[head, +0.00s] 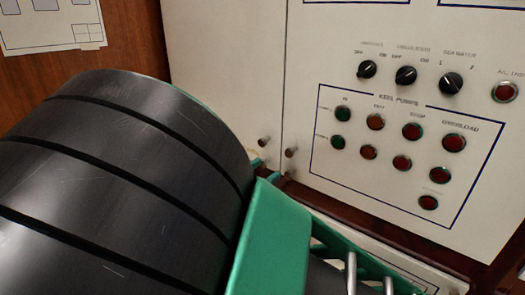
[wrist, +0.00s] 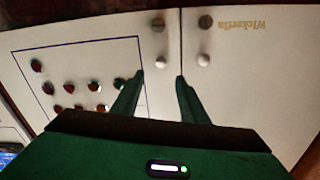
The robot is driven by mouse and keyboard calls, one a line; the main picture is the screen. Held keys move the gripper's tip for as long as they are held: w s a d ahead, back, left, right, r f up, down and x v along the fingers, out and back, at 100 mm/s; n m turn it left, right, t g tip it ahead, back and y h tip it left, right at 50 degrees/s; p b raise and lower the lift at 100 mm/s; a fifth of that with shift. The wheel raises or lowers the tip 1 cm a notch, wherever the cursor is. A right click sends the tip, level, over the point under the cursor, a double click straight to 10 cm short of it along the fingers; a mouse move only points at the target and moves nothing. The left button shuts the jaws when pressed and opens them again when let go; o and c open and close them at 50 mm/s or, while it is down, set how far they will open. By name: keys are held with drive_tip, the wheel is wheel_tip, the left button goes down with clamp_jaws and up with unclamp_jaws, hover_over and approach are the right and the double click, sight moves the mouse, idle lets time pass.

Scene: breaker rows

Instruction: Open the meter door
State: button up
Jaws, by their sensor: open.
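Two cream cabinet doors meet at a vertical seam; I cannot tell which is the meter door. The plain one (head: 215,60) is left in the head view and carries gold lettering in the wrist view (wrist: 258,70). The other (head: 320,60) bears switches and buttons. Small round knobs flank the seam: one on the plain door (head: 265,142), one on the switch door (head: 291,152). In the wrist view, pale knobs (wrist: 204,60) and (wrist: 160,62) lie just beyond my gripper (wrist: 160,77). Its green fingers are open and empty, with the seam near one fingertip.
Rotary switches (head: 405,75) and red and green buttons (head: 402,162) cover the switch door. A wooden wall with a pinned sheet (head: 50,22) is at the left. My dark arm hides much of the lower left in the head view.

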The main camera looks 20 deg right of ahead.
sight(288, 154)
drive_tip(key=x, duration=1)
drive_tip(key=shift+w, duration=0.25)
clamp_jaws()
